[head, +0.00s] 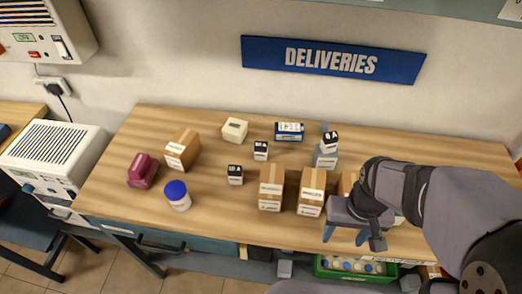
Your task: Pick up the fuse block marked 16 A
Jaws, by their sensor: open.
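Three small black-and-white fuse blocks stand on the wooden table in the head view. One (235,175) is near the middle, and its label looks like 10 A or 16 A. Another (261,151) is just behind it to the right; its label is too small to read. The third (330,143) sits higher, at a grey block (325,159), and its label ends in A, with the number unclear. My gripper (345,236) is open, with blue fingers pointing down, over the table's front edge. It is in front of and to the right of the fuse blocks, and looks empty.
Cardboard boxes (271,189) (311,192) stand between my gripper and the middle fuse blocks; another is partly hidden behind my arm. A blue-lidded jar (177,196), maroon object (142,171), carton (182,150), cream box (234,130) and blue box (289,132) stand around. A green crate (322,272) is below.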

